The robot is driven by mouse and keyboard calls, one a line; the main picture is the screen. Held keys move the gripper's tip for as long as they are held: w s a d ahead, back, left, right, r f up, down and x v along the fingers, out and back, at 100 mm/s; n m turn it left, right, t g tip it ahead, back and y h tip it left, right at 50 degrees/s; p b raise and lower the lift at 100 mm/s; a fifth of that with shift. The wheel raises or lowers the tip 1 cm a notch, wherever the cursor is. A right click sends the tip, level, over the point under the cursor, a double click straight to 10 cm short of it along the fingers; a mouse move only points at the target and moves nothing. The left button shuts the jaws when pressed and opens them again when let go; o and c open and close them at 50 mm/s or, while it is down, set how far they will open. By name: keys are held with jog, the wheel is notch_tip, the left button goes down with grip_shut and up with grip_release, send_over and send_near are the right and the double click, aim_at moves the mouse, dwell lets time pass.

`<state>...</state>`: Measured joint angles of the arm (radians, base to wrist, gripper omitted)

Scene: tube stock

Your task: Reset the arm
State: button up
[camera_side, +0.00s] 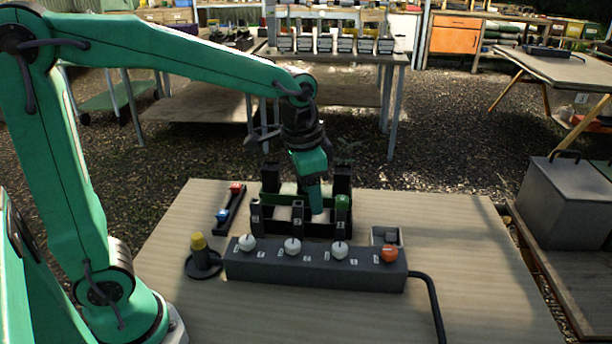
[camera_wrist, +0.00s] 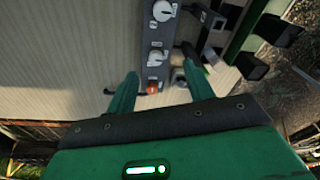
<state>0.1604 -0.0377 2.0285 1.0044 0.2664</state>
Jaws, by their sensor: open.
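My gripper (camera_side: 318,208) points down at the black rack (camera_side: 270,226) behind the control box, its tip seeming to lie over or inside the rack's right half. In the wrist view, my gripper (camera_wrist: 160,84) shows two green fingers spread apart with nothing held between them. The rack has numbered posts and a green-topped piece (camera_side: 343,202) at its right front. Pale material shows inside it, partly hidden by my gripper. I cannot tell from the side view whether my fingers touch the rack.
A dark control box (camera_side: 315,271) with white knobs and an orange knob (camera_side: 389,254) stands in front, its cable trailing right. A yellow-topped post (camera_side: 199,243) stands left. A narrow holder (camera_side: 230,210) has red and blue pieces. A small grey tray (camera_side: 401,238) sits right. The table's right side is clear.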

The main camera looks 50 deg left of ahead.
jog(key=s+a+r+n+t, duration=0.1)
jog(key=s+a+n+t, duration=0.1)
jog(key=s, duration=0.5)
jog(key=s+a+r+n+t, duration=0.2)
jog(key=s+a, duration=0.2)
jog(key=s, duration=0.3)
jog(key=shift+n, duration=0.4)
dwell(0.5)
